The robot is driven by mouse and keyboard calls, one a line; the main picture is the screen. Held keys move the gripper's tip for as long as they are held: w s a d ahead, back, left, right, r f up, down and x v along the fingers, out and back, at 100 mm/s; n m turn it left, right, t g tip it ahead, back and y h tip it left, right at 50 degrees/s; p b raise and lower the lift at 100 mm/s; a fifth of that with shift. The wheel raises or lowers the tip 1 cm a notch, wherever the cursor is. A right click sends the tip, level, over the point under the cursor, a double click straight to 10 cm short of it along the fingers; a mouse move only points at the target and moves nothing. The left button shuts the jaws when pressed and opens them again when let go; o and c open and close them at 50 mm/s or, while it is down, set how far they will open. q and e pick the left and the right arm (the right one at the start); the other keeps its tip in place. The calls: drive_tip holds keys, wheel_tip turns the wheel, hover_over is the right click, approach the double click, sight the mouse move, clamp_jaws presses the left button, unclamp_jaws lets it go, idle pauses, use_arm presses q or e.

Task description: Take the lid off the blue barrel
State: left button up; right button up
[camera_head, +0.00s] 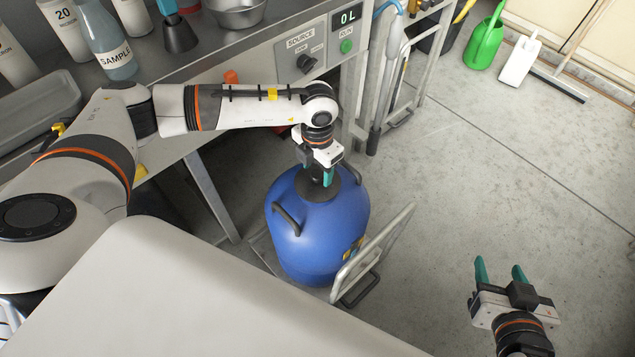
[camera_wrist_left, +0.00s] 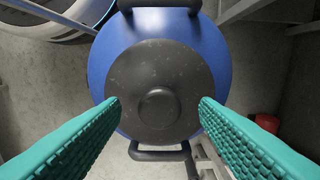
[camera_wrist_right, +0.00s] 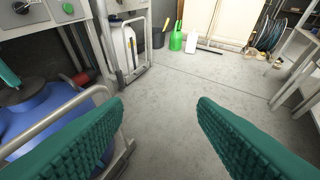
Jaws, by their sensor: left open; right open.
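My left gripper (camera_head: 322,178) is open above the lid. In the left wrist view the lid (camera_wrist_left: 135,78) and its central round knob (camera_wrist_left: 158,107) show between the two teal fingers, apart from them. My right gripper (camera_head: 500,272) is open and empty over bare floor, right of the barrel. The barrel (camera_wrist_right: 42,122) shows at the left of the right wrist view.
A metal cart frame (camera_head: 372,254) stands around the barrel's right side. The counter (camera_head: 235,48) behind holds bottles, a funnel and a metal bowl (camera_head: 238,13). A green can (camera_head: 484,45) and a white jug (camera_head: 519,62) stand at the back right. The floor at right is clear.

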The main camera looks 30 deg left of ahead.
use_arm(q)
drive_tip(key=shift+f, duration=0.5)
drive_tip(key=shift+c, duration=0.6)
drive_tip(key=c, duration=1)
drive_tip(key=shift+o, duration=0.2)
